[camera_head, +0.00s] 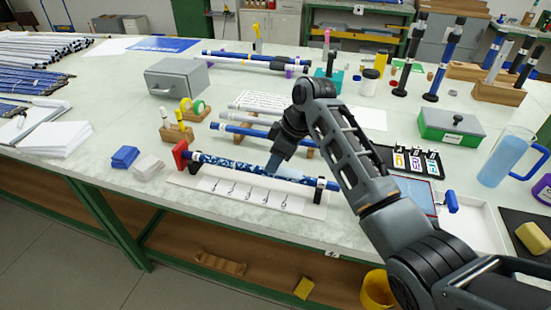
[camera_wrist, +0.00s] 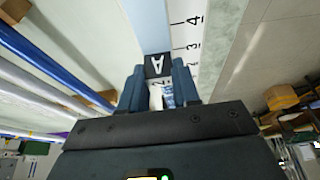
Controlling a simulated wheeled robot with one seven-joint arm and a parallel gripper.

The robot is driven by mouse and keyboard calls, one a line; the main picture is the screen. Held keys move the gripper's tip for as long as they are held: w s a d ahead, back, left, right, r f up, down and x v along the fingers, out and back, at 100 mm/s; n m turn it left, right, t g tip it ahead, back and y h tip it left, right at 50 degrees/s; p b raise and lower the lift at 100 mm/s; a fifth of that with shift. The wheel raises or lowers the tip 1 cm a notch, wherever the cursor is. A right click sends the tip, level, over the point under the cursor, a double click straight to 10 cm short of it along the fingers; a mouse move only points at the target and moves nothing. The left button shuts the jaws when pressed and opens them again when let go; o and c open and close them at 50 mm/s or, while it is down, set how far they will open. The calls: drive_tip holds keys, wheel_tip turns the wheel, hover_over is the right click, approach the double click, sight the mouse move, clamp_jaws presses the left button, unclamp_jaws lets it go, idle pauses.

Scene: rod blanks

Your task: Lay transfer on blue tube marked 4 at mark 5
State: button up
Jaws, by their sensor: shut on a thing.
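My gripper (camera_head: 272,164) is over the front tube fixture, shut on what looks like a pale blue transfer (camera_head: 289,174). Marks 2, 3 and 4 (camera_wrist: 195,20) show in the wrist view. I cannot tell whether the strip touches the tube.
A red end stop (camera_head: 181,154) stands at the fixture's left. More tubes (camera_head: 240,131) lie behind. A black board (camera_head: 400,162) with lettered cards is to the right, near a blue jug (camera_head: 505,160). Blue and white blocks (camera_head: 125,156) sit at left.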

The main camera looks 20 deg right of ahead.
drive_tip(key=shift+r+p, duration=2.15)
drive_tip(key=shift+r, duration=0.2)
drive_tip(key=shift+r+p, duration=0.5)
drive_tip(key=shift+r, duration=0.7)
drive_tip(key=shift+f, duration=0.1)
